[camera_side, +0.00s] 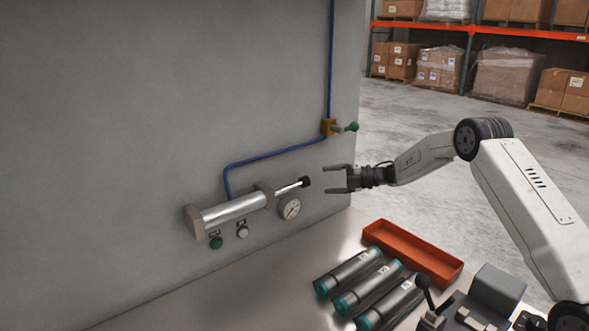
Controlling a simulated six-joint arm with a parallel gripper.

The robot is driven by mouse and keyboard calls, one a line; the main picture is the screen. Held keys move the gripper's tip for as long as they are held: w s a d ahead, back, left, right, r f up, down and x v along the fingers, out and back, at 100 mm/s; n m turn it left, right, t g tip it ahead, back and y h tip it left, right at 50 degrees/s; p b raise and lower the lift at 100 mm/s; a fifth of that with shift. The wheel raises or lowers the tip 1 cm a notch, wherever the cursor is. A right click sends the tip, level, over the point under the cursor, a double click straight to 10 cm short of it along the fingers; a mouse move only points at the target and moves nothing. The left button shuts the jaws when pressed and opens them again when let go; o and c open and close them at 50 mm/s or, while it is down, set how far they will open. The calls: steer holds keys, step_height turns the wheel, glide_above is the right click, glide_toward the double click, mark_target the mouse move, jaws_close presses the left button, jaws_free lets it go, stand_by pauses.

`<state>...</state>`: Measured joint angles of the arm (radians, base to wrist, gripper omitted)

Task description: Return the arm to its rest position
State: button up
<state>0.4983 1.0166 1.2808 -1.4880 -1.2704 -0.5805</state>
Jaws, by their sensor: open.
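My gripper (338,179) is open and empty. It points left toward the grey wall and hangs in the air above the table, right of the wall fittings. A silver cylinder (233,211) is mounted on the wall, and its rod (288,188) ends in a black tip (305,182) just left of my fingers. A gap shows between the tip and my fingers in the picture; their distance in depth I cannot tell. My arm reaches in from the right with its elbow raised.
A blue hose (275,155) runs to a brass valve (328,127) with a green handle.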

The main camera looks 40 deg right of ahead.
stand_by(0.3)
steer(key=shift+w+a+r+m+t+h, duration=0.3)
steer(key=shift+a+r+m+t+h, duration=0.1)
steer(key=shift+r+m, duration=0.25)
steer(key=s+a+f+m+g+h, duration=0.1)
steer(key=s+a+m+g+h, duration=0.2)
steer(key=s+m, duration=0.5)
steer(key=s+a+f+m+g+h, duration=0.2)
steer(key=s+a+m, duration=0.4)
steer(key=s, duration=0.8)
steer(key=s+a+f+m+g+h, duration=0.2)
steer(key=s+a+m+g+h, duration=0.2)
steer(key=s+m, duration=0.6)
steer(key=shift+s+a+g+h, duration=0.25)
steer(key=shift+s+g+h, duration=0.15)
steer(key=shift+s+h, duration=0.55)
